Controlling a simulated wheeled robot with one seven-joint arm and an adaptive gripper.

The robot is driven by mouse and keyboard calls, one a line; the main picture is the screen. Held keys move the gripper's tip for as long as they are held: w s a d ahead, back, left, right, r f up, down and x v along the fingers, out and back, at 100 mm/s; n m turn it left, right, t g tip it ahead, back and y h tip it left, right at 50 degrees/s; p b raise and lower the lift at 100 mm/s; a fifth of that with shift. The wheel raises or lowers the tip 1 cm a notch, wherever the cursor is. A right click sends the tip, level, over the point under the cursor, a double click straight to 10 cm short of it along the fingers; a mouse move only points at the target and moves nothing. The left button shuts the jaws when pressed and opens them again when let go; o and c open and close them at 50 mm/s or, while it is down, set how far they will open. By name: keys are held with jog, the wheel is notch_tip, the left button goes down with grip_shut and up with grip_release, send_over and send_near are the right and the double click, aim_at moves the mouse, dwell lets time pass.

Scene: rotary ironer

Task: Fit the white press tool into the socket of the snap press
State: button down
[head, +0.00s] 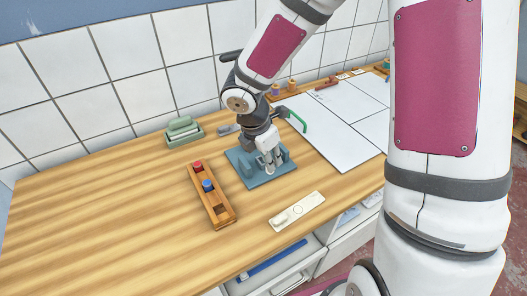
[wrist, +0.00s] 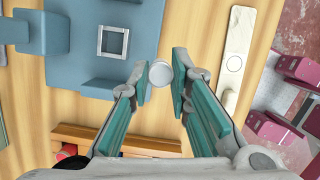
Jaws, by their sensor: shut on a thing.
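My gripper (wrist: 160,76) is shut on the white press tool (wrist: 153,72), seen end-on as a pale round piece between the teal-lined fingertips. The blue-grey snap press (head: 279,180) sits on the wooden worktop. Its square, light-rimmed socket (wrist: 113,41) lies up and left of the tool in the wrist view, so the two are apart there. In the head view my gripper (head: 268,165) is over the press's front part; the tool and socket are too small or hidden to make out. The tool's height above the base cannot be told.
A wooden rack (head: 222,217) with a red and a blue tool stands left of the press, its front slot empty. A pale strip with a knob (head: 302,209) lies in front. A green box (head: 184,136) stands behind. White sheets (head: 335,145) lie right. The left worktop is clear.

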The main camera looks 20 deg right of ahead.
jog(key=w, duration=0.6)
jog(key=shift+w+d+f, duration=0.1)
jog(key=shift+d+f, duration=0.15)
jog(key=shift+f, duration=0.05)
jog(key=shift+w+f, duration=0.2)
jog(key=shift+f, duration=0.7)
jog(key=shift+w+f, duration=0.15)
jog(key=shift+f, duration=0.7)
jog(key=c, duration=1.5)
grip_release()
jog(key=shift+f, duration=0.15)
